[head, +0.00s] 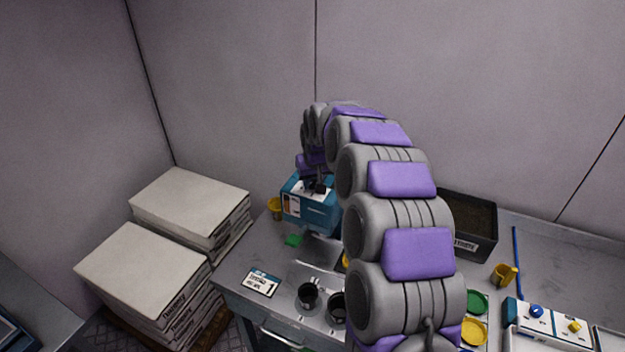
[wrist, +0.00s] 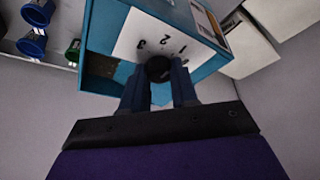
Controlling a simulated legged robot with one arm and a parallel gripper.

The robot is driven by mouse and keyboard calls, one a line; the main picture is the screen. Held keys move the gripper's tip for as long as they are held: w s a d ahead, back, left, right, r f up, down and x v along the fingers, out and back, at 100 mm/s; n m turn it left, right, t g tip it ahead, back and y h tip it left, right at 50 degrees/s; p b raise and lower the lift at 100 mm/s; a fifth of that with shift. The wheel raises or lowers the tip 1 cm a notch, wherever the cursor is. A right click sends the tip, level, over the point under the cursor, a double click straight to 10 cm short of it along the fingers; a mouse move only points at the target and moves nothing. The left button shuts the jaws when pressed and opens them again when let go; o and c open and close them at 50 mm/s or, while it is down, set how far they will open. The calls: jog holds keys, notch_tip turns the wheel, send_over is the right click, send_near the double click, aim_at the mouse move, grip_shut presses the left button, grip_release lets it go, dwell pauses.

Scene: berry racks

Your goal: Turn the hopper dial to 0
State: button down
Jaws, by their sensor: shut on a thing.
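The hopper (head: 311,213) is a teal box at the back left of the bench, and it also shows in the wrist view (wrist: 207,73). Its white dial plate (wrist: 137,36) carries printed numbers; I can make out 1, 2 and 3. The dial (wrist: 158,68) is a dark round knob on that plate. My gripper (wrist: 160,86) is shut on the dial, with one finger on each side of it. In the head view my gripper (head: 319,187) reaches down onto the hopper's top. The dial's pointer and the 0 mark are hidden or too small to tell.
Two black cups (head: 308,296) and a label card (head: 261,283) lie on the bench in front. A dark bin (head: 470,225) stands at the back right, beside a yellow cup (head: 503,275) and a control panel (head: 548,325). Stacked white boxes (head: 190,205) stand left of the bench.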

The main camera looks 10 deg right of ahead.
jog(key=m, duration=0.2)
jog(key=m+h, duration=0.1)
jog(key=m, duration=0.1)
jog(key=shift+a+r+h, duration=0.1)
jog(key=shift+r+h, duration=0.1)
jog(key=shift+h, duration=0.1)
jog(key=m, duration=0.2)
jog(key=m+g+h+b, duration=0.1)
jog(key=m, duration=0.1)
jog(key=shift+w+a+m+h, duration=0.15)
jog(key=shift+a+m+h, duration=0.05)
jog(key=shift+m+h, duration=0.1)
jog(key=m+g+h+b, duration=0.1)
jog(key=m, duration=0.4)
jog(key=shift+w+a, duration=0.1)
jog(key=shift+a, duration=0.05)
jog(key=shift+m+g, duration=0.6)
jog(key=shift+m, duration=0.3)
jog(key=shift+f+m, duration=0.1)
jog(key=shift+m, duration=0.2)
jog(key=c, duration=1.1)
grip_release()
jog(key=shift+c, duration=0.2)
jog(key=shift+a, duration=0.1)
